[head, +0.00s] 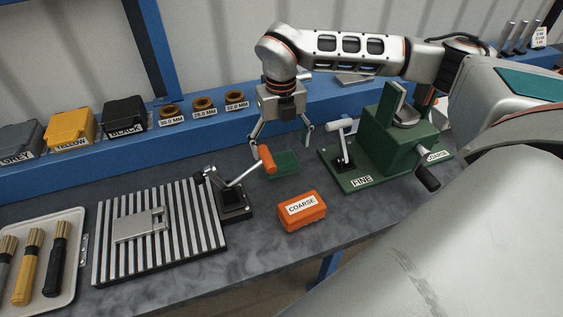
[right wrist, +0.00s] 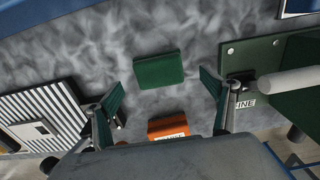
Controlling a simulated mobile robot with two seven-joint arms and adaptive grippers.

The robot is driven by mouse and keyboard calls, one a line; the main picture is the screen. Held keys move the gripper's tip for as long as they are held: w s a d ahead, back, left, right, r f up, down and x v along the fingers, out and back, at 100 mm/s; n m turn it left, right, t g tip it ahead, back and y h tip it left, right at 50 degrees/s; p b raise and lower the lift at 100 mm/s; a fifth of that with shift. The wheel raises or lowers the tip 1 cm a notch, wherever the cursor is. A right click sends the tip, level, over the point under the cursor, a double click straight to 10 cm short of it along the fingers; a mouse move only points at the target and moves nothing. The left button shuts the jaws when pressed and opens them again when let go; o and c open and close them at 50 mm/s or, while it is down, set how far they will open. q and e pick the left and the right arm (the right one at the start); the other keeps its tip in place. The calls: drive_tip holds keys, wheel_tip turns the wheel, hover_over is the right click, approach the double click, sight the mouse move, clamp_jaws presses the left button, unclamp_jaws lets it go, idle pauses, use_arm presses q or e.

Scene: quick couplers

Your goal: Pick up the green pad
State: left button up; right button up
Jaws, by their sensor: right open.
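The green pad (head: 285,163) lies flat on the grey bench top, behind the orange block labelled COARSE. In the right wrist view the green pad (right wrist: 159,70) shows whole, centred a little beyond the fingertips. My right gripper (head: 281,137) points down above the pad and is open, with nothing between its fingers. In the right wrist view its two fingers (right wrist: 158,98) stand apart, to the left and right of the pad. An orange lever handle partly covers the pad's left end in the head view. My left gripper is not in view.
The orange COARSE block (head: 302,210) sits in front of the pad. A clamp lever with an orange handle (head: 267,159) stands close left, by a slotted plate (head: 112,262). A green FINE fixture (head: 362,180) stands right. Bins and rings line the blue shelf behind.

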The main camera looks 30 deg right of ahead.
sight(281, 159)
wheel_tip(281, 159, down, 5)
drive_tip(key=shift+s+a+f, duration=0.1)
drive_tip(key=shift+c, duration=0.3)
drive_tip(key=c, duration=1)
drive_tip(key=shift+c, duration=0.2)
wheel_tip(281, 159, up, 20)
drive_tip(key=shift+o, duration=0.7)
